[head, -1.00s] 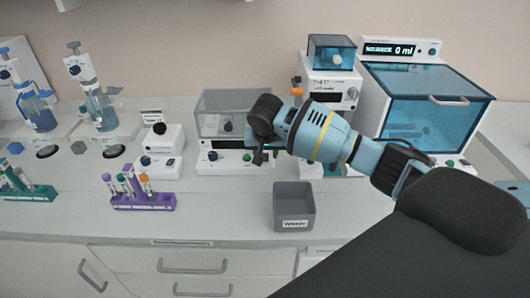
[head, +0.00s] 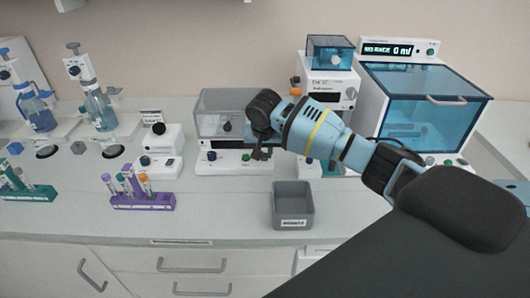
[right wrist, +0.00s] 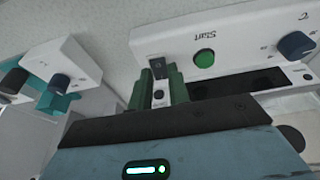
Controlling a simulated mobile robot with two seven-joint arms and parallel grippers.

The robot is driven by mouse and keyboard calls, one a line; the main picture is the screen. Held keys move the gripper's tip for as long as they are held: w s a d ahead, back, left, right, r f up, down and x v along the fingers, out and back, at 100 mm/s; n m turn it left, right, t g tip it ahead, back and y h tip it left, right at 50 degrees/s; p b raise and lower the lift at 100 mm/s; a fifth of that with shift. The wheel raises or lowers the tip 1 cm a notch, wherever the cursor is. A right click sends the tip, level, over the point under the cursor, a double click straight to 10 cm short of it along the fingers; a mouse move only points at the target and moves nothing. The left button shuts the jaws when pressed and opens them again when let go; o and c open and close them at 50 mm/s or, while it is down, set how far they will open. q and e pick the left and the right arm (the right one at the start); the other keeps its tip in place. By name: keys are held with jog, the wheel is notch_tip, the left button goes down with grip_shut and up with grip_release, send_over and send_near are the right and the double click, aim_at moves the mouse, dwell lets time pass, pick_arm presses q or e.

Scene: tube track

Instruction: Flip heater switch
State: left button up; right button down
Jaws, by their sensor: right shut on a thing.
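The heater (head: 221,125) is a white box with a grey see-through cover, a dark dial and a green button on its front panel, at the middle back of the counter. My right gripper (head: 262,153) is at the right end of this panel and hides the switch in the head view. In the right wrist view the panel shows a green Start button (right wrist: 204,58), a blue-black dial (right wrist: 297,45) and a small dark switch (right wrist: 159,67). The green fingers of my right gripper (right wrist: 167,88) are shut at the dark switch. My left gripper is not in view.
A grey open bin (head: 293,206) stands in front of my right arm. A purple tube rack (head: 150,201) and a teal rack (head: 30,194) stand to the left. A machine with a blue door (head: 425,105) is at the right. A small white device (head: 160,150) stands left of the heater.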

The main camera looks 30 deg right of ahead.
aim_at(265, 158)
jog(key=shift+w+d+g+y, duration=0.1)
jog(key=shift+w+g+y, duration=0.1)
jog(key=shift+g+y, duration=0.3)
jog(key=shift+w+d+g+y, duration=0.15)
jog(key=shift+g+y, duration=0.15)
jog(key=shift+g, duration=0.4)
jog(key=c, duration=1.3)
grip_release()
jog(key=shift+r, duration=0.1)
jog(key=shift+s+a+r, duration=0.1)
jog(key=shift+s+r, duration=0.05)
jog(key=shift+r, duration=1.75)
jog(key=shift+s+a+r, duration=0.1)
jog(key=shift+r, duration=1.8)
